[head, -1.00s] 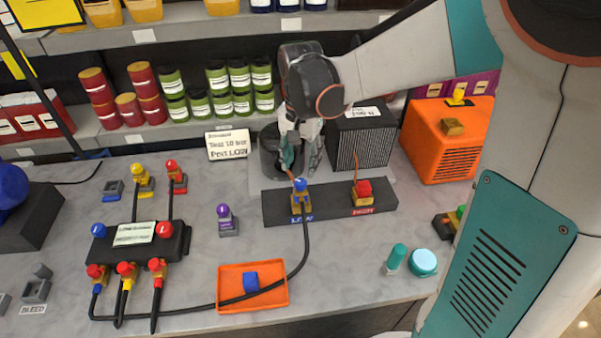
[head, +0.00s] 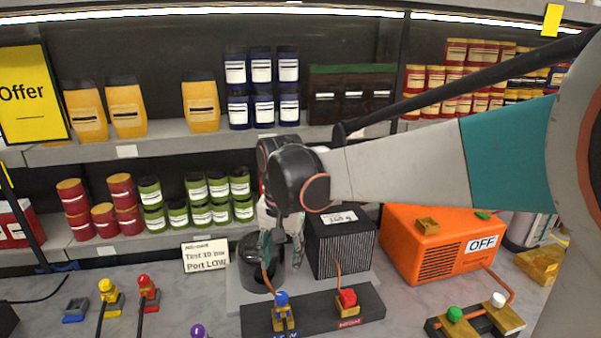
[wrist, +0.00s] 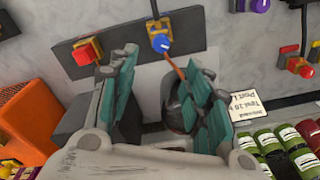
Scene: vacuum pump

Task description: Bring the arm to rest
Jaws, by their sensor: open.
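My gripper (head: 283,248) hangs fingers down at the end of my arm, above and behind the dark valve block (head: 313,318). In the wrist view my gripper (wrist: 168,75) shows its two teal-padded fingers spread apart, with nothing held between them. The blue LOW knob (head: 282,299) stands on the block, just beyond the fingertips in the wrist view (wrist: 160,43). The red knob (head: 348,298) stands beside it on the same block. My fingers partly hide a dark round canister (head: 247,272).
A black ribbed box (head: 342,243) and an orange machine marked OFF (head: 432,245) stand right of my gripper. A sign (head: 205,257) stands to the left. Shelves with green jars (head: 197,203) and yellow bottles (head: 200,103) lie behind. A block with green and white knobs (head: 476,319) is front right.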

